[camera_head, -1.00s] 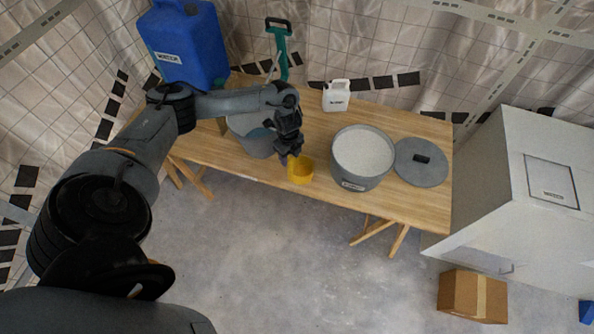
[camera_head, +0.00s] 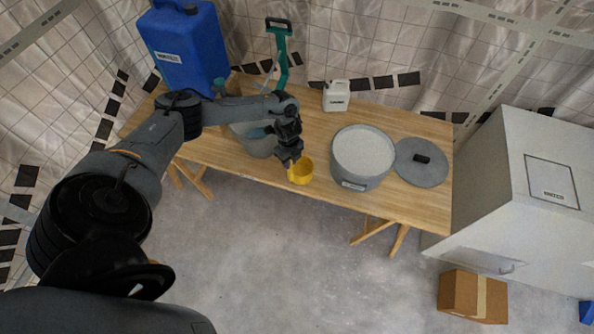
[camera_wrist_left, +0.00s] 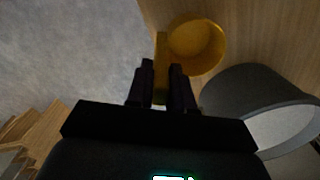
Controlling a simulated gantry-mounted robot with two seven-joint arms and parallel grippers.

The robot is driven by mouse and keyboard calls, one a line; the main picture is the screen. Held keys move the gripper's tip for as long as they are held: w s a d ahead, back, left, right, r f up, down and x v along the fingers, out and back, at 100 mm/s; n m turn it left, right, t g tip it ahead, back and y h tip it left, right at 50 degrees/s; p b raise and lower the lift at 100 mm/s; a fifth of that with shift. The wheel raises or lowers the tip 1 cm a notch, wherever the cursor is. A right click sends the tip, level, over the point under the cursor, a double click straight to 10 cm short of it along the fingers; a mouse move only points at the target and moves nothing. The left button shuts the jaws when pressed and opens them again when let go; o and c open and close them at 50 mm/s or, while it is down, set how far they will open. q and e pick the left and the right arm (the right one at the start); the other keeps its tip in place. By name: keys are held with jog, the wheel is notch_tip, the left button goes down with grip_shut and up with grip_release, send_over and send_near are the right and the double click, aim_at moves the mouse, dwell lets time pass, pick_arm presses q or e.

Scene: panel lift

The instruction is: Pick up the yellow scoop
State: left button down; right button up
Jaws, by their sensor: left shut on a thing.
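The yellow scoop (camera_head: 302,173) is at the front edge of the wooden table, between the two grey buckets, with its round opening showing. My left gripper (camera_head: 291,160) is at the scoop's left side. In the left wrist view the scoop's bowl (camera_wrist_left: 205,48) is ahead and right of centre, and its straight handle runs back between the two fingers of my left gripper (camera_wrist_left: 161,75), which are shut on it. I cannot tell whether the scoop touches the table. My right gripper is not in view.
A grey bucket of white material (camera_head: 362,155) stands right of the scoop, with a grey lid (camera_head: 421,162) beside it. Another grey bucket (camera_head: 258,147) is partly behind my left arm. A white jug (camera_head: 337,95) and a blue canister (camera_head: 185,50) stand farther back.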

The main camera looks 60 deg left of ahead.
pick_arm(q)
notch_tip(320, 180, up, 10)
jog(key=shift+r, duration=0.1)
dwell(0.6)
dwell(0.6)
